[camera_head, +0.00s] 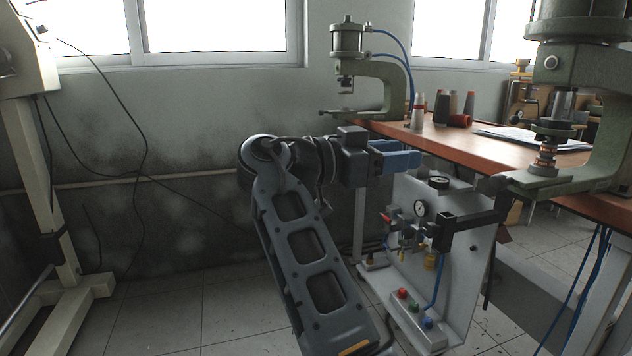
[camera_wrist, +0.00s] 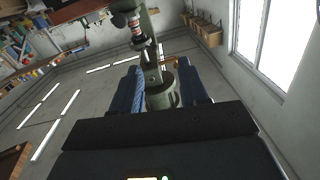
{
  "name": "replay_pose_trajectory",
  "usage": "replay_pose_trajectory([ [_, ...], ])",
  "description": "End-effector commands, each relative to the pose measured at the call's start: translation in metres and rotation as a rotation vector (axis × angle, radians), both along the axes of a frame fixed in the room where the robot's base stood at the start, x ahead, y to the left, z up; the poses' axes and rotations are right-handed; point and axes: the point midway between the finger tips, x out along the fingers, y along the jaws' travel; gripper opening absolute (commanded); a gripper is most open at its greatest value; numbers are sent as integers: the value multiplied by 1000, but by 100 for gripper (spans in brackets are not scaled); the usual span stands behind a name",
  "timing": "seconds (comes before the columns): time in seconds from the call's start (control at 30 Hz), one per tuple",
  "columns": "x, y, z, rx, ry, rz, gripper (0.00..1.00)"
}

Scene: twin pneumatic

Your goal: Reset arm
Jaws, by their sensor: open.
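My gripper (camera_head: 400,158) is at the end of my arm, in front of the left end of the orange-brown table (camera_head: 465,148). Its blue fingers point right in the head view, just below the level of the table top. In the wrist view my gripper (camera_wrist: 165,92) shows its two blue fingers spread apart, with nothing held between them. A green press frame (camera_wrist: 160,92) shows beyond the gap between the fingers. I cannot tell from these views whether the fingers touch the table edge.
A green pneumatic press (camera_head: 382,88) stands on the table's left end, and a larger one (camera_head: 580,110) stands at the right. Several thread cones (camera_head: 442,108) stand between them.

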Motion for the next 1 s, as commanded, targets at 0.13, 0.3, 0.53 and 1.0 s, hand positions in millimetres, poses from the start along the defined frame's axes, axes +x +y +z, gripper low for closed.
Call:
replay_pose_trajectory([
  [0.13,3,-9,-35,-15,67,57,44],
  [0.3,4,-20,-87,-32,163,149,44],
  [0.53,-13,-44,-196,-54,351,350,44],
  [1.0,-137,-76,-382,-34,612,800,44],
])
